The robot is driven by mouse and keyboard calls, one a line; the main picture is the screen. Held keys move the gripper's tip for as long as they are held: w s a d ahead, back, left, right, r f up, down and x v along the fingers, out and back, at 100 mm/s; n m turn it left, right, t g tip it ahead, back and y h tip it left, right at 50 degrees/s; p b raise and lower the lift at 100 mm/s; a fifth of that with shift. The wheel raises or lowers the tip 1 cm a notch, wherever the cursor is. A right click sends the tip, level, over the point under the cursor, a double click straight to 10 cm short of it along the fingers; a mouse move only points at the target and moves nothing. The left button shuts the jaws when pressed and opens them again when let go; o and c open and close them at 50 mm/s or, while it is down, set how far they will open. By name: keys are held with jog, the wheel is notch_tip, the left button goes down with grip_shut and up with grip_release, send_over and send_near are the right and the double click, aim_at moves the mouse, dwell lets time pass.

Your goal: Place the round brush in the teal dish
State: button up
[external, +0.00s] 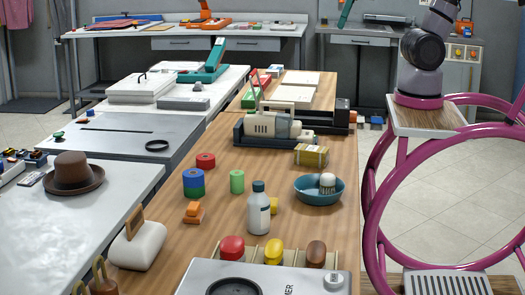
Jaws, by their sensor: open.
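The teal dish (302,194) is a shallow round bowl on the wooden table, near its right edge. A small round brush (327,180) with a pale domed top is in the dish, toward its right side. Its underside is hard to make out at this size. My gripper is not in view; only the lower part of my arm shows at the top right, on its mount.
A yellow bundle (311,155) lies behind the dish. A green cylinder (237,181) and stacked coloured rolls (193,182) stand farther left. A steamer (265,275) occupies the front.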

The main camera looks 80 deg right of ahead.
jog(key=s+d+r+m+t, duration=0.2)
jog(key=d+r+m+t, duration=0.1)
jog(key=r, duration=0.2)
jog(key=shift+s+d+m, duration=0.3)
